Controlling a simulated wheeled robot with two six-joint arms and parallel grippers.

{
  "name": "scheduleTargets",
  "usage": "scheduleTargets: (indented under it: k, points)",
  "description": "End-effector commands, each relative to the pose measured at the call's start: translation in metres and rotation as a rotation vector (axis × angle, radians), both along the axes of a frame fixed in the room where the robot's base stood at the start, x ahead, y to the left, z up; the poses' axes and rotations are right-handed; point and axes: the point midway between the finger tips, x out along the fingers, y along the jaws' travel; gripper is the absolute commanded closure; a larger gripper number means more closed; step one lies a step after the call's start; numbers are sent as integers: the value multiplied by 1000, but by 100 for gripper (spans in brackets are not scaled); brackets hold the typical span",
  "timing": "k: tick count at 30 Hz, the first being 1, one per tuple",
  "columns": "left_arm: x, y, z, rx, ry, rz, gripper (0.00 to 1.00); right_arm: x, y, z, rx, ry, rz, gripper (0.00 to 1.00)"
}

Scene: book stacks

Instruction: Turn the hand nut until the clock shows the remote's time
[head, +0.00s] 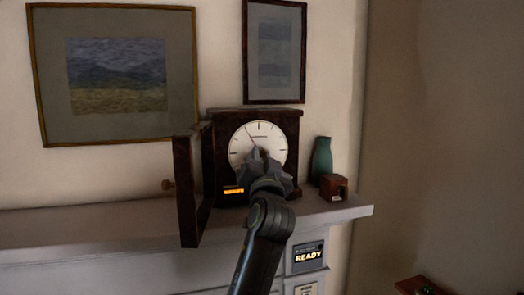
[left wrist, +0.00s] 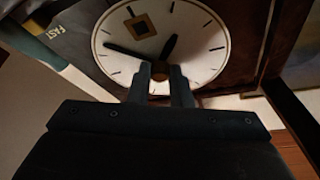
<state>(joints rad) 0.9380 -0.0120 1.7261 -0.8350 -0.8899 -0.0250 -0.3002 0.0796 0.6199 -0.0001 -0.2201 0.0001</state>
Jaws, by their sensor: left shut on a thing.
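The clock (head: 281,137) stands on the mantel in a dark wood case, its door (head: 190,190) swung open to the left. Its white dial also shows in the left wrist view (left wrist: 205,60), with two black hands: one points left, the other toward the upper right. My left gripper (head: 262,158) is in front of the dial's lower middle. In the left wrist view its fingers (left wrist: 160,76) are shut at the dial's centre, on the hand nut (left wrist: 160,68), which they mostly hide. My right gripper is out of view.
A panel reading READY (head: 308,257) is on the mantel front. Two framed pictures (head: 115,75) (head: 274,50) hang above. A dark reddish object (head: 420,287) shows at lower right.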

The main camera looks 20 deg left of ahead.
Motion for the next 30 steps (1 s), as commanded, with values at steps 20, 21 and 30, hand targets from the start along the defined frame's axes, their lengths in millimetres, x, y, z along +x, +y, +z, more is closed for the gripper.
scheduleTargets:
  k: [20,21,30]
  points:
    - [-1,2,3,239,159,1,100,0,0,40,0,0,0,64]
    - [-1,2,3,242,161,2,100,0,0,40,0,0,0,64]
    - [-1,2,3,243,161,2,100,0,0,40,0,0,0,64]
